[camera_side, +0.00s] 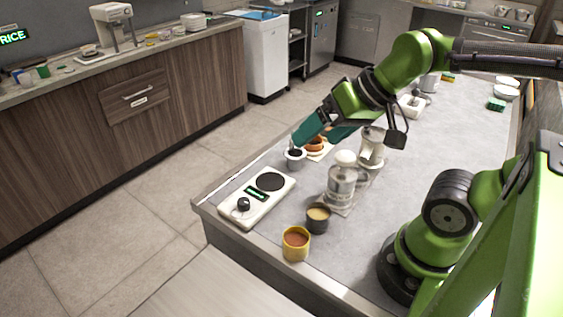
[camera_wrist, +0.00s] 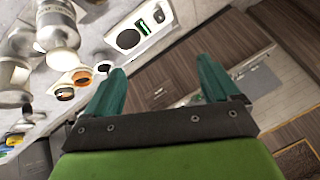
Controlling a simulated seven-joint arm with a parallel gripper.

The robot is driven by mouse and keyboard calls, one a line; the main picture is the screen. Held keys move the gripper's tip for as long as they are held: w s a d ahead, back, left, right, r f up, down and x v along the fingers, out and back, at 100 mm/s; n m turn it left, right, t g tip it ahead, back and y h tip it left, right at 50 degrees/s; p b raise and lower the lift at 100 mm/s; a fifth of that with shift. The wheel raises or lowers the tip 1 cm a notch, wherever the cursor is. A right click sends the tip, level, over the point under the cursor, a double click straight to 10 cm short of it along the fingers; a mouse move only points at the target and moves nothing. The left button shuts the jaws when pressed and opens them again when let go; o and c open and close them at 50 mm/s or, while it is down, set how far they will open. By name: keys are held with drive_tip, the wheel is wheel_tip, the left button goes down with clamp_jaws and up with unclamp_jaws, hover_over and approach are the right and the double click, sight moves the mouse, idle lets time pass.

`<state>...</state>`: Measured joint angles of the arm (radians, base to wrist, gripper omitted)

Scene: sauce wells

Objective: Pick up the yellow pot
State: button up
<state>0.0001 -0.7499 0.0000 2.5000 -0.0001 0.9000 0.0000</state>
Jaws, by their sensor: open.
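The yellow pot (camera_side: 295,245) stands upright near the table's front edge in the side view, with reddish-brown sauce in it. I cannot make it out in the wrist view. My gripper (camera_side: 315,137) has teal fingers and is held tilted above the far left edge of the table, well behind the yellow pot and apart from it. In the wrist view my gripper (camera_wrist: 160,66) is open, with nothing between its fingers.
A dark pot (camera_side: 318,219) with pale sauce stands close behind the yellow pot. A glass jar (camera_side: 341,187) is behind them. A white scale (camera_side: 234,211) lies to the left. A small grey pot (camera_side: 295,159) is below my gripper. Bare table lies right of the jars.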

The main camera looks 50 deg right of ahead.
drive_tip(key=n+g+h, duration=0.2)
drive_tip(key=n+g, duration=0.5)
drive_tip(key=n, duration=2.3)
approach(296, 239)
drive_tip(key=s+a+r, duration=0.1)
drive_tip(key=shift+a+f+n, duration=0.2)
drive_tip(key=shift+f+n, duration=1.05)
drive_tip(key=shift+n, duration=0.2)
drive_tip(key=shift+a+f+n, duration=0.15)
drive_tip(key=shift+f+n, duration=1.15)
drive_tip(key=shift+n, duration=0.2)
drive_tip(key=shift+a+f+n, duration=0.2)
drive_tip(key=shift+f+n, duration=1.05)
drive_tip(key=shift+n, duration=0.2)
